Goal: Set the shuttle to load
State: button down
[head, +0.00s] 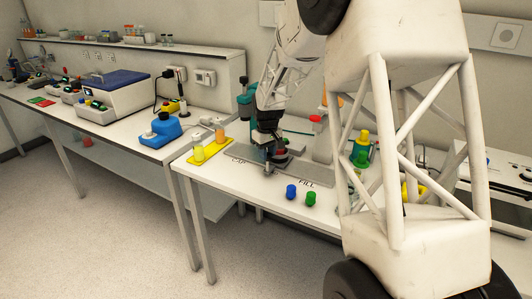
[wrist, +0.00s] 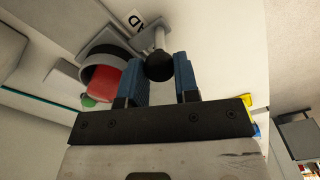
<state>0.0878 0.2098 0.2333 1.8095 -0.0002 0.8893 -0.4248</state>
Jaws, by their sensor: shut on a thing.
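My gripper (head: 269,148) is lowered over the grey shuttle track (head: 308,172), which bears the words CAP and FILL in the head view. In the wrist view my gripper (wrist: 161,66) has its blue fingers on either side of a black ball knob (wrist: 159,67), shut on it. The knob sits on a pale stem that joins a grey plate. Left of the fingers, a red piece (wrist: 110,84) sits in a dark-rimmed round holder (wrist: 99,57), apart from the fingers. A white label (wrist: 135,19) with a partly hidden letter lies beyond. The arm hides part of the track.
A blue cap (head: 291,191) and a green cap (head: 310,199) stand near the table's front edge. A yellow tray (head: 207,152) with bottles is at the left end. A green and yellow device (head: 362,148) stands right. A blue device (head: 163,131) sits on the neighbouring bench.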

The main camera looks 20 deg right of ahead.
jog(key=c, duration=0.8)
grip_release()
jog(key=shift+c, duration=0.2)
jog(key=shift+r, duration=0.1)
jog(key=shift+r, duration=3.85)
